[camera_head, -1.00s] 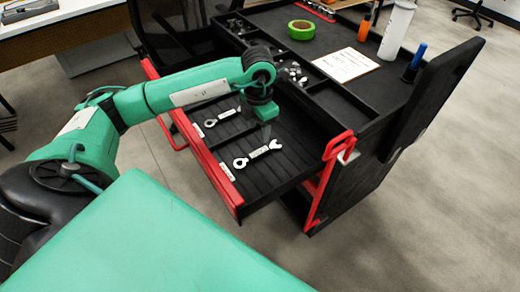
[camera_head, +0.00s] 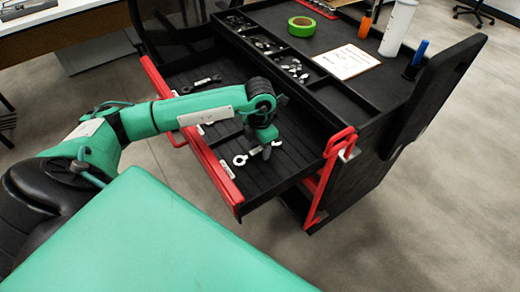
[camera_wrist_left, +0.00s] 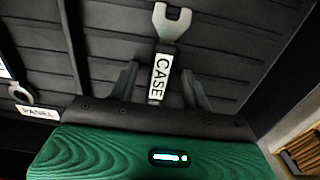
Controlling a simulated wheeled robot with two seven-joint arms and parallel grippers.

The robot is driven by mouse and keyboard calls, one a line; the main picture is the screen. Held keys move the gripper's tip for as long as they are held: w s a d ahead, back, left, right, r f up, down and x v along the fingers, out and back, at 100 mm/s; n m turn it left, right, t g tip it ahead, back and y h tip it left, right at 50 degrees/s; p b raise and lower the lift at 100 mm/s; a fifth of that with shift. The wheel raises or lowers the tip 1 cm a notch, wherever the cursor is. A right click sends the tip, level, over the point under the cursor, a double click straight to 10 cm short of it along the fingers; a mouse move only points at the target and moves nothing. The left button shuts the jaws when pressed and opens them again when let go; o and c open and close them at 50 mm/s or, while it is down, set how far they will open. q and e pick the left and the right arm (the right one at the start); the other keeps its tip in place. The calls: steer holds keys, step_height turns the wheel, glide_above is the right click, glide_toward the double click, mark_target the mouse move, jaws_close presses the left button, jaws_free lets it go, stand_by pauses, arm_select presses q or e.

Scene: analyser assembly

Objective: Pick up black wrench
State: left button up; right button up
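A dark wrench (camera_head: 202,84) lies in the far left part of the open drawer (camera_head: 285,178) in the head view. A silver wrench (camera_head: 240,160) lies in the near part of the drawer. My left gripper (camera_head: 267,153) is low over this silver wrench and hides part of it. In the left wrist view the silver wrench (camera_wrist_left: 171,24), labelled CASE, lies between the two fingers of the left gripper (camera_wrist_left: 160,86). The fingers are apart, one on each side. I cannot tell whether they touch it. My right gripper is not in view.
Another wrench (camera_wrist_left: 20,93) lies beside a PANEL label in the left wrist view. The black cart top holds green tape (camera_head: 302,27), a paper sheet (camera_head: 346,61), a white bottle (camera_head: 398,28) and small metal parts. The drawer's red front edge (camera_head: 215,168) stands near my forearm.

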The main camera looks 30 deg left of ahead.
arm_select(q)
jaws_close()
steer(key=shift+r, duration=0.1)
